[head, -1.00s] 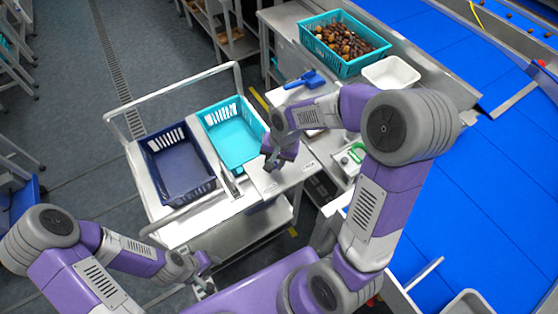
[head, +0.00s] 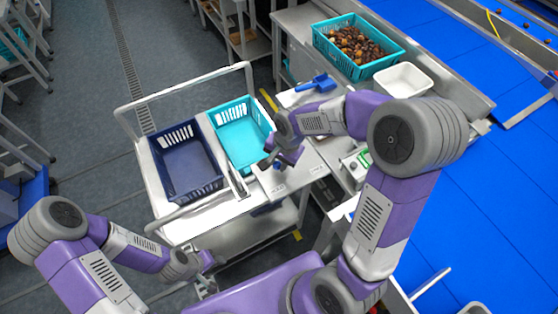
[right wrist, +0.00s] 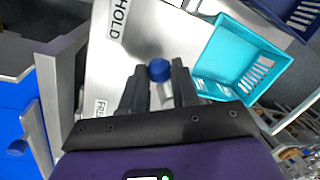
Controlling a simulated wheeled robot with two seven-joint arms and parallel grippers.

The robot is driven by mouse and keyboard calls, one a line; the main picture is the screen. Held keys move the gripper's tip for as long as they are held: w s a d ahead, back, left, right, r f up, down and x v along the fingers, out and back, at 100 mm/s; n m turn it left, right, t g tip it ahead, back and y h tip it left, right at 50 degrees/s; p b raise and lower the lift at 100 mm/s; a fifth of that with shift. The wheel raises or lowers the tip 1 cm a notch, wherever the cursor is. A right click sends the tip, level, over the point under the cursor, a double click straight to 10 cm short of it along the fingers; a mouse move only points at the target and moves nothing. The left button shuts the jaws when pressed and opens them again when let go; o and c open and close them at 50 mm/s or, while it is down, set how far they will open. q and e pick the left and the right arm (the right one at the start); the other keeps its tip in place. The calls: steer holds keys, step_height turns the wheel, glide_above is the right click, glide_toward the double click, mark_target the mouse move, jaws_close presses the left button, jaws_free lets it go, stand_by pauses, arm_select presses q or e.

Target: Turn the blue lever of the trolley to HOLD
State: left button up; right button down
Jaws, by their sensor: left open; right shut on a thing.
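The blue lever's round knob (right wrist: 159,70) shows between the fingertips of my right gripper (right wrist: 158,82) in the right wrist view. The gripper is shut on it. The lever sits on the trolley's pale metal top plate (right wrist: 140,40). The lever's exact angle is hard to tell. In the head view my right gripper (head: 278,160) is over the trolley (head: 188,222) and hides the knob. My left gripper (head: 207,275) is open and empty near the trolley's front.
A navy crate (head: 183,168) and a turquoise crate (head: 240,135) stand on the trolley. A bench at right holds a crate of dates (head: 318,45), a white tray (head: 403,80) and a blue scoop (head: 318,82). A blue belt (head: 500,200) runs along the right.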

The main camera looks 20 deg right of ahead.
steer(key=c, duration=0.9)
jaws_free()
steer(key=shift+o, duration=0.2)
step_height(320, 180, up, 8)
steer(key=s+p, duration=0.1)
steer(key=shift+d+f, duration=0.25)
steer(key=shift+d, duration=0.1)
steer(key=shift+s, duration=0.1)
